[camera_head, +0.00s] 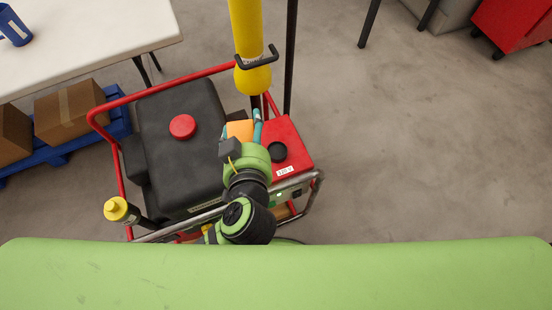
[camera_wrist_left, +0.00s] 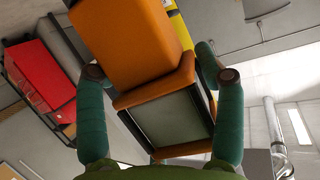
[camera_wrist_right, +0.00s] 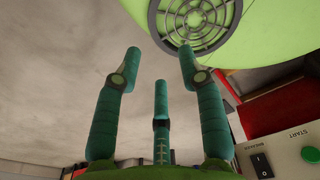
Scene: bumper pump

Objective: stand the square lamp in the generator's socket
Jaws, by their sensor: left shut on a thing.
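The square lamp (camera_head: 240,130) is orange and boxy. The left wrist view shows its orange housing (camera_wrist_left: 128,40) and a framed grey-green panel between the fingers. My left gripper (camera_head: 258,127) is shut on it, above the generator. The generator has a black tank (camera_head: 180,155), a red box (camera_head: 285,148) and a tubular frame. I cannot make out its socket; my left arm covers part of the machine. My right gripper (camera_wrist_right: 160,60) is open and empty in the right wrist view, beside the generator's panel with a green START button (camera_wrist_right: 311,155). The head view does not clearly show it.
A yellow post (camera_head: 247,35) with a black handle stands just behind the lamp. A yellow-topped black cylinder (camera_head: 121,210) stands at the generator's left front corner. A white table (camera_head: 90,40) and cardboard boxes (camera_head: 68,110) are at left.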

